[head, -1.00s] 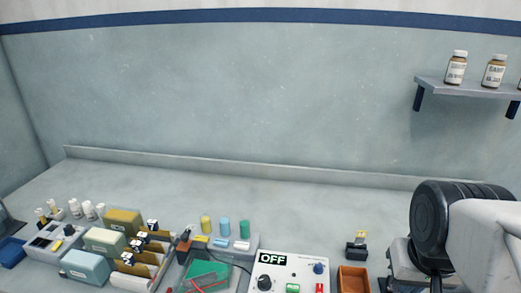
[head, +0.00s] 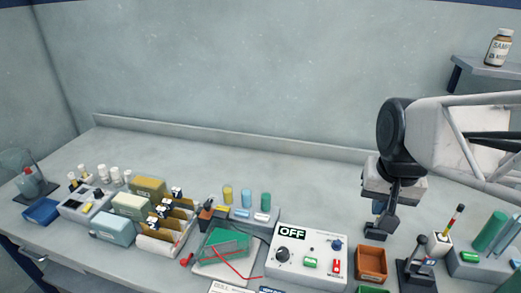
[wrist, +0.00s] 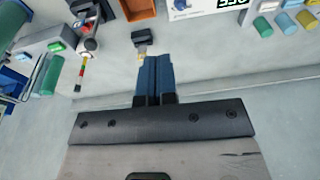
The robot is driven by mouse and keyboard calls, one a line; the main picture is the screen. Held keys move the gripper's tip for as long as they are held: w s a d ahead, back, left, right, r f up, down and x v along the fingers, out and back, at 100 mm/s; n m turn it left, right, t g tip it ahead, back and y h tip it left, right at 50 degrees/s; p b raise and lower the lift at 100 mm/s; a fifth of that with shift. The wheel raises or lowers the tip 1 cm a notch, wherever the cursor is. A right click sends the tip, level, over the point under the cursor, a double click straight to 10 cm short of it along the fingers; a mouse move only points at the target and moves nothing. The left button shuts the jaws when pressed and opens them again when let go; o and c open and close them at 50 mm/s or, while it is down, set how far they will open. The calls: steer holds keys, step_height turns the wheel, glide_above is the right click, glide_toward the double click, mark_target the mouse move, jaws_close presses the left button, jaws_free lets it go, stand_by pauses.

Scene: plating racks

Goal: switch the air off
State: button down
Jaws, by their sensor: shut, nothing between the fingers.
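A white control box (head: 300,262) stands at the front middle of the bench, with a black and white OFF sign (head: 292,231) at its top left. It carries a black knob (head: 283,254), a blue knob (head: 337,243), a green switch (head: 310,262) and a red switch (head: 336,266). Its small print is unreadable, so I cannot tell which control is for air. My gripper (head: 381,207) is right of the box, over the bench. In the wrist view my blue fingers (wrist: 157,75) are together and empty, with part of the box (wrist: 205,6) at the top edge.
A small black block (wrist: 143,38) is close to my fingertips in the wrist view. An orange tray (head: 371,263) lies right of the box. A black lever unit (head: 416,272) and a banded stick (head: 455,222) stand farther right. The back is clear.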

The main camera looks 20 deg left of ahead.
steer(key=w+a+f+g, duration=0.1)
steer(key=w+a, duration=0.3)
steer(key=a, duration=0.7)
steer(key=w+a+f, duration=0.1)
steer(key=w+a, duration=0.4)
steer(key=a, duration=0.5)
steer(key=w+a+f+g, duration=0.15)
steer(key=w+a, duration=0.25)
steer(key=a, duration=0.7)
steer(key=a+f, duration=0.3)
steer(key=a, duration=0.9)
steer(key=shift+s+a+f, duration=0.15)
steer(key=shift+s+f, duration=0.1)
steer(key=shift+f, duration=0.15)
steer(key=shift+t, duration=0.25)
steer(key=shift+f, duration=0.1)
steer(key=shift+f, duration=6.95)
